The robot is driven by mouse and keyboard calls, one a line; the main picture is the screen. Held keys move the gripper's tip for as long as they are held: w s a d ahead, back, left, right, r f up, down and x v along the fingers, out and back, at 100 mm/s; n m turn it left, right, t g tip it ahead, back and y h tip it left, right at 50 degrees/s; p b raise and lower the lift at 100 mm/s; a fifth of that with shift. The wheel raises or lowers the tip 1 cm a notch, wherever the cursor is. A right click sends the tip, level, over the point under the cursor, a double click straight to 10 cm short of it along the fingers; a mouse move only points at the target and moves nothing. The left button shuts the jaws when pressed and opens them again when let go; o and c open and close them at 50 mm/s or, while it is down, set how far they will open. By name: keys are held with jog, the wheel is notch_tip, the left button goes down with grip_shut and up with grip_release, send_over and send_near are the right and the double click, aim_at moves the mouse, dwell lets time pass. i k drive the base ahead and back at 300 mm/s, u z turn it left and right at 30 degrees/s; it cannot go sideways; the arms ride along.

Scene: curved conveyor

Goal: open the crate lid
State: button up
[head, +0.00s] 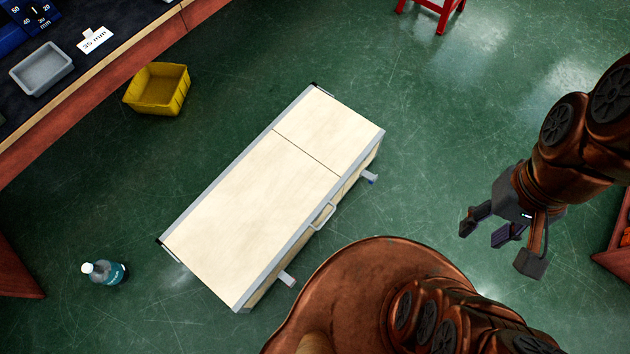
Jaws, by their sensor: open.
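The crate is a long box with pale wood panels and grey metal edges. It stands on the green floor in the middle of the head view. Its lid (255,205) looks shut and lies flat, with a dark seam across it. A light grey handle (322,216) sits on the long edge facing my base. Two small grey feet or latches stick out low on that same side. My gripper (498,240) is open and empty, to the right of the crate and well apart from it.
A workbench (100,75) with a grey tray (42,68) runs along the upper left. A yellow bin (158,88) and a bottle (104,272) are on the floor left of the crate. A red stool (432,12) is at the top. Red container (615,258) at right edge.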

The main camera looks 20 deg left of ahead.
aim_at(235, 234)
jog(key=u, duration=0.05)
jog(key=k, duration=1.25)
jog(key=u, duration=1.25)
jog(key=i, duration=0.5)
jog(key=u, duration=0.05)
